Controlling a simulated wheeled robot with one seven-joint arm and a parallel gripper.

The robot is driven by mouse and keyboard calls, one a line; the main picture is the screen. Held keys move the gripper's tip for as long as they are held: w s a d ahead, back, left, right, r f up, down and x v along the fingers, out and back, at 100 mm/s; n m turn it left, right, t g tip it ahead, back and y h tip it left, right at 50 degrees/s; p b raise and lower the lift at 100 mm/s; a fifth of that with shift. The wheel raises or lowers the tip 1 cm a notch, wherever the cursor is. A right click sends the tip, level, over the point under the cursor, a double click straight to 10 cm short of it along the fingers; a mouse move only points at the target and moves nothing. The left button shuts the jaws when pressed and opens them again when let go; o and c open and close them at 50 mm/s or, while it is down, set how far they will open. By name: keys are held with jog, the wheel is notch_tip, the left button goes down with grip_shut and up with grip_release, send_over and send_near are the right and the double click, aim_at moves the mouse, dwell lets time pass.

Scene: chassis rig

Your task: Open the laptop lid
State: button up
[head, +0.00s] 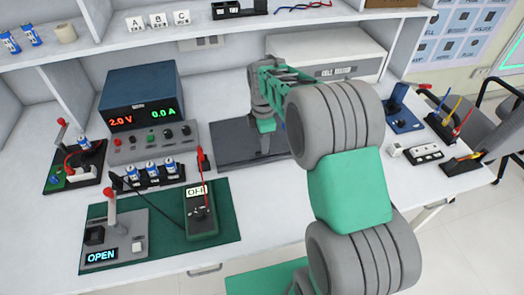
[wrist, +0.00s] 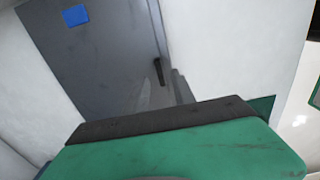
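The laptop (head: 230,150) is a dark grey flat slab on the white bench, left of my arm. It looks closed, and my arm covers its right part. In the wrist view its dark surface (wrist: 100,50) fills the upper left, with a blue square sticker (wrist: 75,15) on it. My gripper (head: 266,124) is over the back part of the laptop, pointing down. I cannot tell whether it touches the lid. In the wrist view its green and dark body hides most of the fingers, so their opening does not show.
A green multimeter (head: 201,212) on a green mat stands in front left of the laptop. A power supply (head: 142,100) stands at the back left. A white box (head: 335,52) is behind my arm. A blue clamp-like tool (head: 400,115) lies at the right.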

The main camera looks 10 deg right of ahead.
notch_tip(320, 180, down, 3)
jog(key=shift+a+f, duration=0.1)
jog(key=shift+f, duration=0.05)
jog(key=shift+c, duration=0.3)
grip_shut()
dwell(1.0)
